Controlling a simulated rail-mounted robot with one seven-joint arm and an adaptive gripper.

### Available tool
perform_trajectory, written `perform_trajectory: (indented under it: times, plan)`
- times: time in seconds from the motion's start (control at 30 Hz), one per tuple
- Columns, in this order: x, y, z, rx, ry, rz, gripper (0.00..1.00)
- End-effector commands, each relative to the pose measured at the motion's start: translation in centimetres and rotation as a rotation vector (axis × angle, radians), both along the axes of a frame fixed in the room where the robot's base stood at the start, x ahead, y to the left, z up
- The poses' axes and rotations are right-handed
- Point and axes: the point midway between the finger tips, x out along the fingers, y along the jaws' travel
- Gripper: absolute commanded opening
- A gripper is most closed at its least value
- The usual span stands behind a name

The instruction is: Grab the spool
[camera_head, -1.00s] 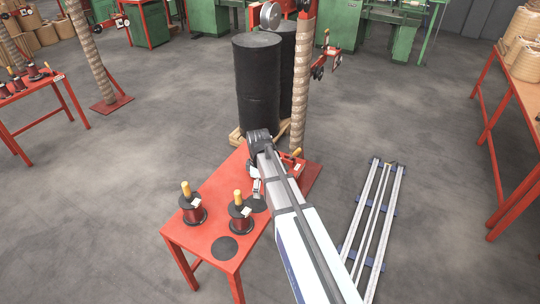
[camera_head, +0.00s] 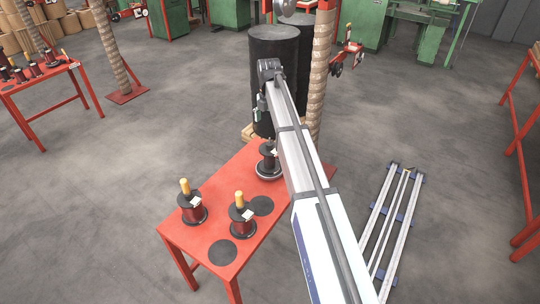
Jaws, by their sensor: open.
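Several dark red wire spools with black flanges stand upright on a red table. One spool (camera_head: 193,207) is at the left and another spool (camera_head: 241,217) is at the front middle, each with a yellow top and a white tag. A third spool (camera_head: 268,162) stands farther back, partly hidden by my arm. My gripper (camera_head: 263,128) points down above this rear spool, in front of a black drum. It is open, and its fingers are small and dark against the drum. I cannot tell the exact gap between fingers and spool.
The red table (camera_head: 203,243) has two bare black discs, one at the front (camera_head: 222,252) and one in the middle (camera_head: 262,205). Black drums (camera_head: 273,45) and a wrapped post (camera_head: 321,75) stand behind it. Metal rails (camera_head: 402,215) lie on the floor at right.

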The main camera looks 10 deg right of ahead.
Motion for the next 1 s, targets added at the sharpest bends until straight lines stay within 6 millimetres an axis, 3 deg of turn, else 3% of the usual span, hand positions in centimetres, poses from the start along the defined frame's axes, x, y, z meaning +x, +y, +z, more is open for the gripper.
perform_trajectory:
  times: [0.3,0.67,1.0]
  plan:
    - [-0.1,0.0,-6.0,0.0,0.001,-0.002,1.0]
    - [0.0,0.0,-8.3,0.0,0.0,-0.002,1.0]
    - [0.0,-0.1,-12.3,0.0,0.0,-0.002,1.0]
